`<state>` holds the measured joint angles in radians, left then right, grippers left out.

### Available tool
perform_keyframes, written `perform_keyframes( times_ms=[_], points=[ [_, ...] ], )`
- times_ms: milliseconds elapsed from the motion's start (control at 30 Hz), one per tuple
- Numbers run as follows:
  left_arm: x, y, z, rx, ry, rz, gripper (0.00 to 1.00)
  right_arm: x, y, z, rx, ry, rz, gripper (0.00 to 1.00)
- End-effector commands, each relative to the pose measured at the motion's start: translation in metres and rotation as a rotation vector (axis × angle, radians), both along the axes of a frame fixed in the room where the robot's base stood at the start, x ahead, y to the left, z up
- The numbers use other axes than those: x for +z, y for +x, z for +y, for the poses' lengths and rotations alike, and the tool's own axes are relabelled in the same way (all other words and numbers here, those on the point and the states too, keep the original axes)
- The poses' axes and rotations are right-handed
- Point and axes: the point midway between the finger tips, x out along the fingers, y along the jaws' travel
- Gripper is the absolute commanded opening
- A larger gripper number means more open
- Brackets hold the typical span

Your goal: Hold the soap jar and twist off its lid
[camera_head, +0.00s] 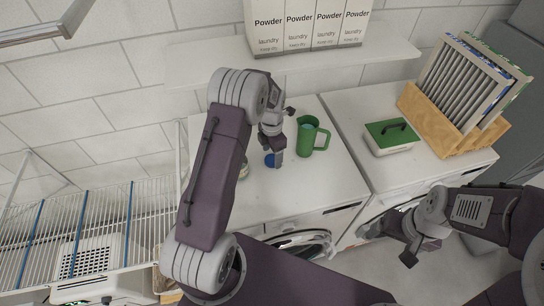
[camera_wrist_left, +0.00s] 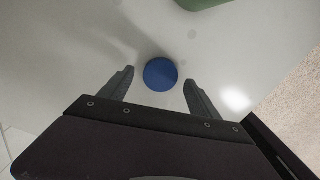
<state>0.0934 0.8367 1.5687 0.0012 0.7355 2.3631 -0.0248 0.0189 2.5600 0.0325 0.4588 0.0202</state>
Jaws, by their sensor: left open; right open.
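A blue round top (camera_head: 270,160), possibly the soap jar's lid, shows on the left white machine in the head view. In the left wrist view this blue disc (camera_wrist_left: 161,74) lies just beyond and between the fingertips; no jar body can be made out below it. My left gripper (camera_head: 276,156) is open, pointing down close to the disc, and partly covers it in the head view. My right gripper (camera_head: 412,252) is open and empty, low in front of the machines, away from the disc.
A green pitcher (camera_head: 308,136) stands right of the left gripper. A small jar-like item (camera_head: 243,170) is partly hidden by my left arm. A green-lidded box (camera_head: 391,137) and a wooden rack (camera_head: 440,120) stand on the right machine. A shelf (camera_head: 205,68) overhangs behind.

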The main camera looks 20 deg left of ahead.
Motion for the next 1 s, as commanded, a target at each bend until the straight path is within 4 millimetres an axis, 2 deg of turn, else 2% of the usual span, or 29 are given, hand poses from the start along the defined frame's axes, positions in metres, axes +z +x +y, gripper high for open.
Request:
perform_keyframes(
  times_ms=[100, 300, 433, 667, 767, 867, 1000],
  points=[
    [0.032, 0.001, 0.000, 0.000, 0.001, -0.007, 0.72, -0.003, 0.000, 0.000, 0.000, 0.000, 0.000, 0.82],
    [0.080, 0.001, 0.000, 0.000, 0.001, -0.006, 0.72, -0.004, 0.000, 0.000, 0.000, 0.000, 0.000, 0.82],
    [0.098, 0.001, 0.000, 0.000, 0.000, -0.003, 0.72, -0.004, 0.000, 0.000, 0.000, 0.000, 0.000, 0.82],
    [0.104, -0.002, -0.001, -0.021, -0.001, -0.001, 0.72, -0.004, 0.000, 0.000, 0.000, 0.000, 0.000, 0.82],
    [0.106, -0.013, -0.006, -0.191, -0.001, -0.007, 0.72, -0.004, 0.000, 0.000, 0.000, 0.000, 0.000, 0.82],
    [0.106, -0.039, -0.016, -0.546, 0.002, -0.024, 0.72, -0.004, 0.000, 0.000, 0.000, 0.000, 0.000, 0.82],
    [0.104, -0.085, -0.030, -1.138, 0.021, -0.050, 0.72, -0.004, 0.000, 0.000, 0.000, 0.000, 0.000, 0.82]
  ],
)
